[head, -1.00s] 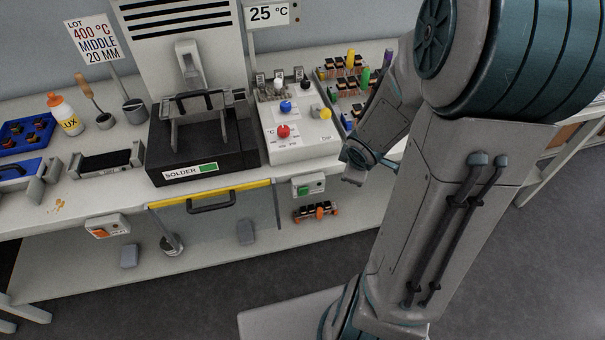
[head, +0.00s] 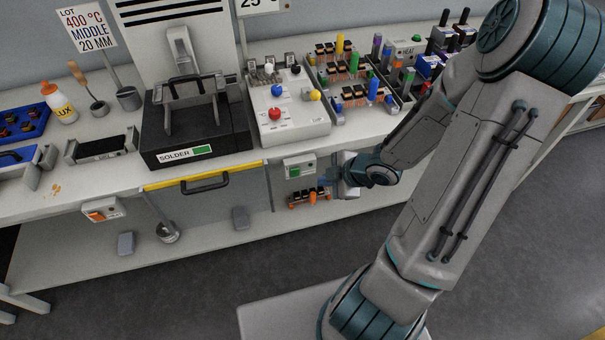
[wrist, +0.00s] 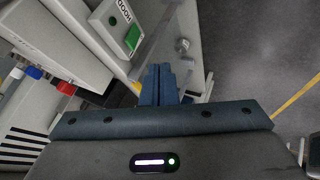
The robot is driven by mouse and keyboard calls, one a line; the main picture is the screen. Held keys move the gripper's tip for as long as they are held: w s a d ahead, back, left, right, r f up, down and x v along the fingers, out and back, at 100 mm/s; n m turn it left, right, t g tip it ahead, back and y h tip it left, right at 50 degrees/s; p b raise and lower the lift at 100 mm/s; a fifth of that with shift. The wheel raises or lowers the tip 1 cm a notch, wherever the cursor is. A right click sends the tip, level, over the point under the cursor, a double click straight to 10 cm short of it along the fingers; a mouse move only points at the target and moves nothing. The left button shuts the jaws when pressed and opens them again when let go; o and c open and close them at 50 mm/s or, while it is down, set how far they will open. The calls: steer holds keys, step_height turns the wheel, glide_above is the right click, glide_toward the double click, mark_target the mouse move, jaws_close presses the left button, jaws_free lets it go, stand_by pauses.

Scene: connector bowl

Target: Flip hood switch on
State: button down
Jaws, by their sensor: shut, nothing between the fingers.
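The hood switch (head: 299,163) is a pale box with a green rocker on the front edge of the bench. In the wrist view the same switch (wrist: 116,22) reads "HOOD" and its green rocker (wrist: 132,37) faces outward. My gripper (head: 325,181) is low in front of the bench, just right of the switch in the head view. In the wrist view my gripper (wrist: 159,68) has its blue fingers together and empty. Its tips are near the switch box, with a visible gap to the green rocker. I cannot tell which way the rocker is set.
Another switch box (head: 103,209) with an orange rocker is on the bench front at the left. A yellow-edged hood drawer with a dark handle (head: 205,183) sits between them. An orange-and-black part (head: 309,197) lies on the lower shelf below my gripper. The floor in front is clear.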

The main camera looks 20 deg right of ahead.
mark_target(295, 173)
steer(key=shift+w+a+f+b, duration=0.7)
steer(key=shift+w+f, duration=0.45)
steer(key=shift+w, duration=0.35)
steer(key=shift+w+a+f+b, duration=0.75)
steer(key=shift+w+f, duration=0.4)
steer(key=shift+w, duration=0.3)
steer(key=shift+w+a+f+b, duration=0.55)
steer(key=shift+w+f+b, duration=0.25)
steer(key=shift+w+f, duration=0.55)
steer(key=shift+w+r, duration=0.15)
steer(key=shift+r, duration=0.15)
